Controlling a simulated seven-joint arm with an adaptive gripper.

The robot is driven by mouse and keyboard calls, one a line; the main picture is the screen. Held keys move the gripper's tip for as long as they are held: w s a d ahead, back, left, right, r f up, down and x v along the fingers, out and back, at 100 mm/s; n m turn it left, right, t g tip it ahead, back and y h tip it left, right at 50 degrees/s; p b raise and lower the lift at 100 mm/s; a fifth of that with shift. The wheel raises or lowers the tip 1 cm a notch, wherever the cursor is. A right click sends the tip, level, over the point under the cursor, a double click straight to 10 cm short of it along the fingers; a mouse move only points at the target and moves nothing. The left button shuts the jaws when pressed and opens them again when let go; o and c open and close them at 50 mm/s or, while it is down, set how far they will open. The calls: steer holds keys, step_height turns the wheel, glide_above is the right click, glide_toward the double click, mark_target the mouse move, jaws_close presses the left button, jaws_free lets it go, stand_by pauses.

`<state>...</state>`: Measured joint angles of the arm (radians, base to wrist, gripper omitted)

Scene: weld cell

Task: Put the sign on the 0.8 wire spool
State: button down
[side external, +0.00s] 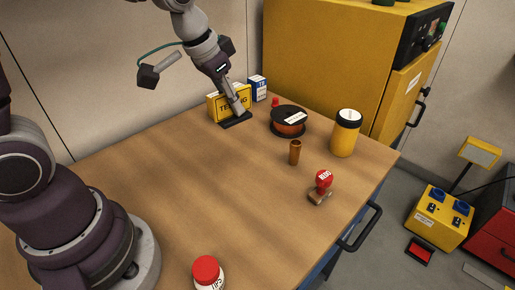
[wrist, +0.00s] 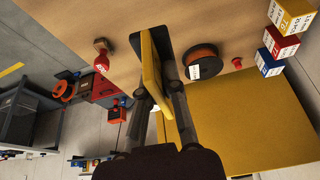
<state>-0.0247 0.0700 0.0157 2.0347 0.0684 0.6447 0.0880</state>
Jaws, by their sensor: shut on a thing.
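The sign (side external: 215,107) is a yellow plate with dark lettering on a black base (side external: 235,123), upright near the table's back edge. My gripper (side external: 238,110) is shut on the sign's yellow plate from above. In the wrist view the plate (wrist: 151,68) shows edge-on between the fingers (wrist: 159,92). The base is at or just above the tabletop; I cannot tell if it touches. The wire spool (side external: 289,122), black-flanged with copper-brown wire and a white label, lies flat just right of the sign. It also shows in the wrist view (wrist: 203,54); its label is too small to read.
A blue-and-white box (side external: 258,88) and a small red object (side external: 275,102) stand behind the spool. A red-capped bottle (side external: 207,272) is in front. The table's middle (side external: 200,180) is clear.

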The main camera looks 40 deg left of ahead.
steer(key=s+d+f+m+g+h, duration=0.2)
steer(key=s+f+m+g+h, duration=0.25)
steer(key=m, duration=0.75)
steer(key=m+g+y, duration=0.2)
steer(key=m+g, duration=0.1)
steer(key=m, duration=1)
glide_above(198, 240)
steer(key=w+a, duration=0.1)
step_height(198, 240, down, 3)
steer(key=shift+m, duration=0.4)
step_height(198, 240, down, 8)
steer(key=shift+f, duration=0.15)
steer(key=c, duration=1.2)
jaws_free()
steer(key=shift+c, duration=0.2)
